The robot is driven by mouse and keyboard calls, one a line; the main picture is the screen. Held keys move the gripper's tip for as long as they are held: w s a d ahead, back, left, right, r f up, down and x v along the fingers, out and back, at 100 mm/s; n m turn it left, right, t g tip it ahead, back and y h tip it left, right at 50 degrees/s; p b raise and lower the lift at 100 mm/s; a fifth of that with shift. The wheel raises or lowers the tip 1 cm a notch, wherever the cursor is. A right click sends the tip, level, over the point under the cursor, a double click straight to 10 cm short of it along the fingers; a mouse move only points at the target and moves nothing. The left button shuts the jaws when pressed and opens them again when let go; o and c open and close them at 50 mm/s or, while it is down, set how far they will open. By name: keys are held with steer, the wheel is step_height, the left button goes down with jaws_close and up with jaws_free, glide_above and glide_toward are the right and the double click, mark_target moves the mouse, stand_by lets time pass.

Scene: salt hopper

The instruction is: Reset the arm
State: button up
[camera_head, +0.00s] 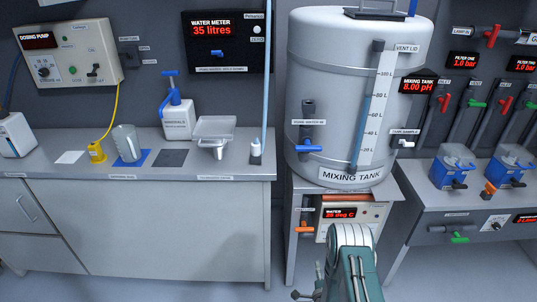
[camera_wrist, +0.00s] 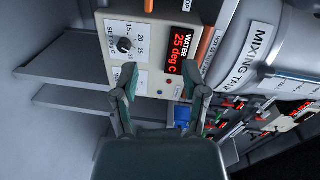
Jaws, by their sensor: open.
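In the head view my arm (camera_head: 352,265) rises at the bottom centre, in front of the stand under the mixing tank (camera_head: 330,60). My gripper is out of sight there. In the wrist view my gripper (camera_wrist: 165,90) is open, with its two fingers apart and nothing seen between their tips. Beyond the fingers is the water heater box (camera_wrist: 150,50) with a dial and a red display reading 25 deg C. That view is tilted, with the mixing tank at the upper right.
Filter units (camera_head: 453,165) stand on the right bench. Open floor shows between the left bench and the tank stand.

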steer(key=w+r+n+g, duration=0.15)
steer(key=w+r, duration=0.25)
steer(key=r, duration=0.4)
steer(key=w+r+n+g, duration=0.1)
steer(key=w+r+n, duration=0.25)
steer(key=r, duration=0.55)
steer(key=s+r+n+g, duration=0.3)
steer(key=r, duration=1.2)
steer(key=s+a+r+n+g, duration=0.1)
steer(key=s+r+n+g, duration=0.1)
steer(key=s+r, duration=0.55)
steer(key=s+r+n+g, duration=0.2)
steer(key=s+r+n, duration=0.1)
steer(key=s, duration=1)
steer(key=s+a+r+n+g, duration=0.1)
steer(key=s+r, duration=0.4)
steer(key=s, duration=0.9)
steer(key=shift+a+r+n+g, duration=0.25)
steer(key=shift+n+g, duration=0.2)
steer(key=shift+n, duration=0.65)
